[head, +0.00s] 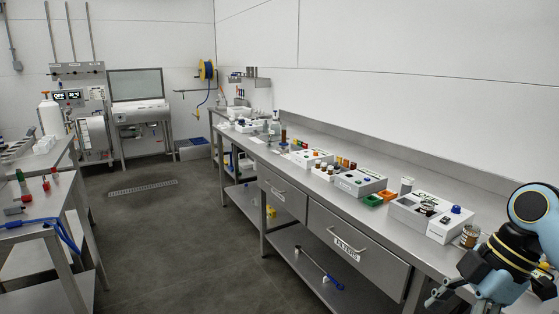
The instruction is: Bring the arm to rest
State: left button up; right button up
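My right arm enters at the lower right edge of the head view, with a blue-and-black wrist and yellow rings. Its gripper (452,293) is at the bottom, in front of the near end of the long steel bench (384,215). Its dark fingers look spread apart, and I see nothing between them. The wrist covers part of the bench's near end. A small brown-labelled jar (470,236) stands on the bench just beyond the wrist. My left arm and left gripper are not in the picture.
White instrument boxes (431,217) and small coloured trays (373,200) line the bench. A drawer (346,246) sits below its front edge. A second steel table (32,226) with red-handled parts stands at left. The grey floor (180,235) between them is clear, with a drain grate (143,188).

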jog(key=s+f+m+g+b, duration=0.15)
jog(key=s+f+b, duration=0.35)
jog(key=f, duration=0.7)
jog(key=s+f+m+g+h+b, duration=0.1)
jog(key=s+f+m+b, duration=0.15)
jog(key=s+f, duration=0.7)
jog(key=s+f+m+g+b, duration=0.1)
jog(key=s+f+m+b, duration=0.2)
jog(key=f, duration=1.2)
pick_arm(q)
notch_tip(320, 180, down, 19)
jog(key=b, duration=0.7)
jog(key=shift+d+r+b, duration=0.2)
jog(key=shift+b, duration=0.15)
pick_arm(e)
jog(key=s+d+f+m+t+h, duration=0.2)
jog(key=s+f+m, duration=0.2)
jog(key=s+f, duration=0.7)
jog(key=s+d+f+m+t+h, duration=0.2)
jog(key=s+f+m, duration=0.3)
jog(key=s+f, duration=0.5)
notch_tip(320, 180, down, 2)
jog(key=shift+s+d+f+m, duration=0.1)
jog(key=shift+s+d+m, duration=0.2)
jog(key=shift+s+d, duration=0.1)
